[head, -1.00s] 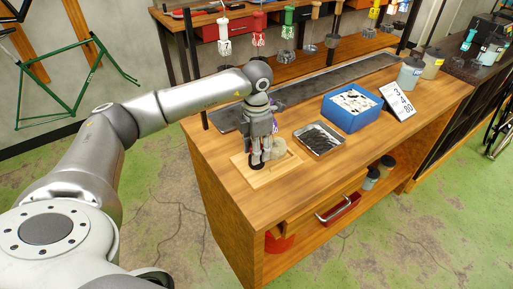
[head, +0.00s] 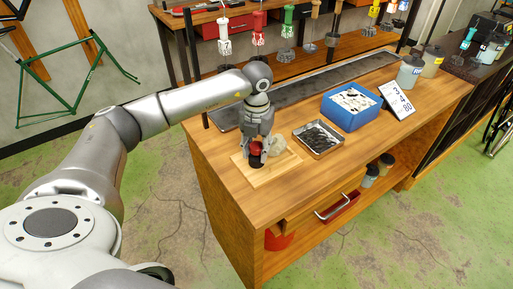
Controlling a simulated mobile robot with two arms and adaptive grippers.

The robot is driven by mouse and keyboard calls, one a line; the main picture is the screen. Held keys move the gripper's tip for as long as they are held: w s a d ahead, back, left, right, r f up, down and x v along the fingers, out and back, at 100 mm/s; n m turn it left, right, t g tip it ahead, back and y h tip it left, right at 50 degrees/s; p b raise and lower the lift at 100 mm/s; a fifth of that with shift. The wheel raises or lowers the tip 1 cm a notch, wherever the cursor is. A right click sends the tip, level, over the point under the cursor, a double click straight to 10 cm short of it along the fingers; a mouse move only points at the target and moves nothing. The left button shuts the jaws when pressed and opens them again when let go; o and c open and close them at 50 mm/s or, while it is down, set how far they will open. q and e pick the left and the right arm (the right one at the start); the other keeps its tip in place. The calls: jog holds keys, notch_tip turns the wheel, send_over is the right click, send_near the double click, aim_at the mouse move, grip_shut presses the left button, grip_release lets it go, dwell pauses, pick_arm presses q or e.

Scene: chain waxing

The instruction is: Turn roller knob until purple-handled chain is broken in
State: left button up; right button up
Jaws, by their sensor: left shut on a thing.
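My left gripper (head: 256,158) points down over a light wooden board (head: 247,173) at the near left corner of the workbench. It is shut on a small red thing (head: 255,148), which looks like the roller knob; the fingers cover much of it. A pale, lumpy thing (head: 278,146) sits just right of the fingers on the board. I cannot make out the purple-handled chain now; my gripper and wrist hide the area behind. My right gripper is out of view.
A metal tray of dark pieces (head: 319,138) and a blue bin (head: 351,108) stand to the right on the bench (head: 410,135). A number card (head: 397,101) and grey-lidded jars (head: 410,73) stand farther right. Tagged coloured handles (head: 288,33) hang behind.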

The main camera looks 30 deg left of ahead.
pick_arm(q)
jog(key=m+b, duration=0.1)
jog(key=m, duration=0.2)
jog(key=shift+w+m, duration=0.1)
jog(key=shift+m, duration=0.3)
jog(key=m+b, duration=0.1)
jog(key=m, duration=0.3)
jog(key=m+b, duration=0.1)
jog(key=m, duration=0.4)
jog(key=shift+b, duration=0.4)
jog(key=m, duration=0.2)
jog(key=shift+m, duration=0.3)
jog(key=n, duration=0.3)
jog(key=shift+r+n, duration=0.1)
jog(key=shift+n, duration=0.3)
jog(key=n, duration=0.4)
jog(key=shift+n+p, duration=0.3)
jog(key=shift+p, duration=0.05)
jog(key=n, duration=0.4)
jog(key=shift+n+p, duration=0.3)
jog(key=shift+p, duration=0.1)
jog(key=n, duration=0.3)
jog(key=shift+n+p, duration=0.3)
jog(key=o, duration=1.2)
